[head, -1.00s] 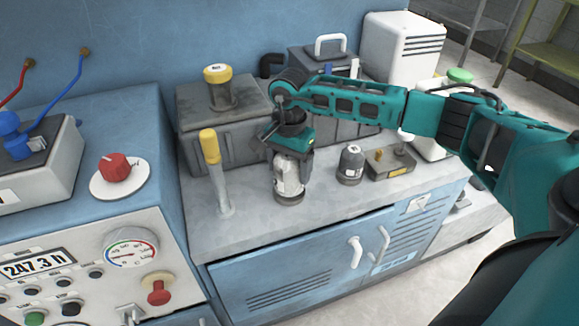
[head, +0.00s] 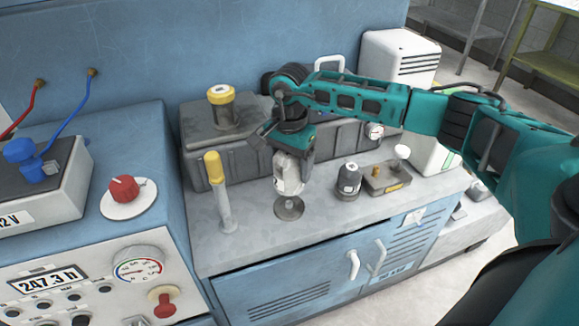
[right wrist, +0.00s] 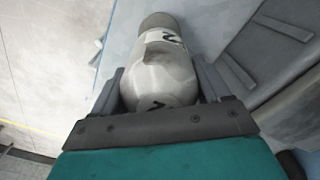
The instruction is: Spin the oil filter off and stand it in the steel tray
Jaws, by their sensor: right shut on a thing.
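The oil filter (head: 288,174) is a white can with dark markings. It hangs upright in my right gripper (head: 287,156), clear above a round dark filter seat (head: 289,208) on the grey top. In the right wrist view the filter (right wrist: 165,72) sits between the two fingers of my right gripper (right wrist: 168,90), which is shut on it. A small shallow grey tray-like piece (head: 372,190) with a yellow label stands to the right; I cannot tell whether it is the steel tray. My left gripper is not in view.
A dark grey canister (head: 348,182) stands just right of the seat. A yellow-handled dipstick (head: 217,190) rises at left. A control panel (head: 85,285) is at lower left.

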